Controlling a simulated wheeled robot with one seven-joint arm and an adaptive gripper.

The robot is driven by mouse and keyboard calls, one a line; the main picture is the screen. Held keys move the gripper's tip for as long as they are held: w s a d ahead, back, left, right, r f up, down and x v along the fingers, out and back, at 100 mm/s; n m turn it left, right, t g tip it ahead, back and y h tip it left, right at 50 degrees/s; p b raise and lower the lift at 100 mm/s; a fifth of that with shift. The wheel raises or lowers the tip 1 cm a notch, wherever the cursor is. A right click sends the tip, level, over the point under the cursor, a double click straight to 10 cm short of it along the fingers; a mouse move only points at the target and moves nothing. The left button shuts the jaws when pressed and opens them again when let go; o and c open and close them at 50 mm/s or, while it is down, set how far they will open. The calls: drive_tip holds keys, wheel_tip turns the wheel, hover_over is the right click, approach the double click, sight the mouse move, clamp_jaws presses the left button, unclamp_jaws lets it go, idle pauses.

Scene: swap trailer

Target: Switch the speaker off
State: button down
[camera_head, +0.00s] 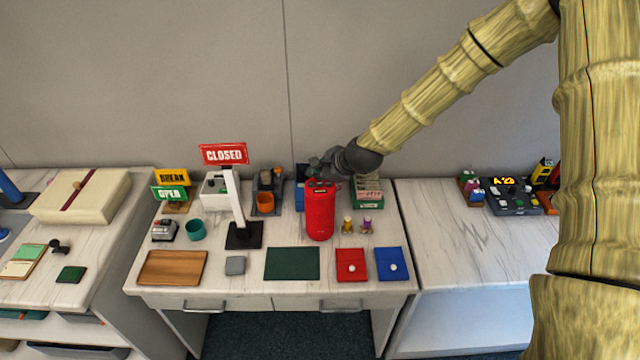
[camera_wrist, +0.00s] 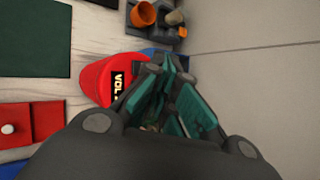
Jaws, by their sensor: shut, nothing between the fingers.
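The speaker (camera_head: 320,214) is a red upright cylinder standing near the back middle of the centre table. Its dark top is partly hidden behind my gripper (camera_head: 320,170), which is at the top of the speaker. In the wrist view the speaker (camera_wrist: 92,82) shows at the left of the fingers, with a black display reading "VOL" on its top. My gripper (camera_wrist: 165,75) is shut and empty, its fingertips by the speaker's top edge. I cannot tell whether they touch it. The rest of the display and any switch are hidden by the fingers.
A CLOSED sign (camera_head: 224,154) stands left of the speaker. Two small figures (camera_head: 357,226) stand close to its right. The wall is close behind.

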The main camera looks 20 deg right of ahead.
sight(317, 185)
drive_tip(key=shift+f, duration=0.15)
drive_tip(key=shift+f, duration=0.3)
drive_tip(key=shift+f+b, duration=0.3)
drive_tip(key=shift+b, duration=0.2)
idle(0.7)
drive_tip(key=shift+r, duration=0.1)
drive_tip(key=shift+r+p, duration=0.5)
drive_tip(key=shift+r, duration=0.15)
drive_tip(key=shift+r, duration=0.1)
drive_tip(key=shift+r+p, duration=1.65)
drive_tip(key=shift+r, duration=0.8)
drive_tip(key=shift+f, duration=0.1)
